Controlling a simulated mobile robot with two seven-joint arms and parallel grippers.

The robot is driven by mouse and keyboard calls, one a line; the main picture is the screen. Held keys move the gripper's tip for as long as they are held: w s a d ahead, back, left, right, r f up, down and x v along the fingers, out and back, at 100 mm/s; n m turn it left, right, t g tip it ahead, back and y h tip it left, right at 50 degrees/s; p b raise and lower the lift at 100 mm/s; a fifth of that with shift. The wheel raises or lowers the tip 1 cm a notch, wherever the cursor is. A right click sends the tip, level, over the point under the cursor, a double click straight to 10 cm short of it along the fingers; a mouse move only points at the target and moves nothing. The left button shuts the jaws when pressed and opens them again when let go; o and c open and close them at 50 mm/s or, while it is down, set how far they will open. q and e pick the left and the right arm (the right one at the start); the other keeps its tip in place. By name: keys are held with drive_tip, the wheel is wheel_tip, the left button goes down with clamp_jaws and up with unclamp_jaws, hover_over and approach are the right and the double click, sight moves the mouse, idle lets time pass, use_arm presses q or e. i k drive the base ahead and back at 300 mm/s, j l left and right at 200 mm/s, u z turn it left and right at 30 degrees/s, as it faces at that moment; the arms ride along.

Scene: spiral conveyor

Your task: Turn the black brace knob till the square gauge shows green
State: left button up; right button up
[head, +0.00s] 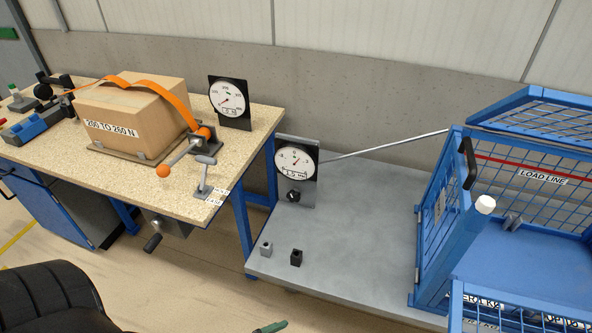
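A second dial gauge (229,98) on a black square plate stands on the bench. I see no green on either dial; the small readouts are too small to read surely. Neither of my grippers is in view.
A strapped carton (135,115) and an orange-knobbed crank (163,171) are on the bench (255,140). A blue mesh cage (433,230) stands right on the grey platform (360,240). Two small blocks (296,258) lie at its front. A black chair (45,300) is lower left.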

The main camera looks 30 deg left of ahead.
sight(294, 196)
drive_tip(key=j+u, duration=0.1)
drive_tip(key=u, duration=0.35)
drive_tip(key=i+j+u, duration=0.1)
drive_tip(key=u, duration=0.4)
drive_tip(key=k+l, duration=0.15)
drive_tip(key=u, duration=0.05)
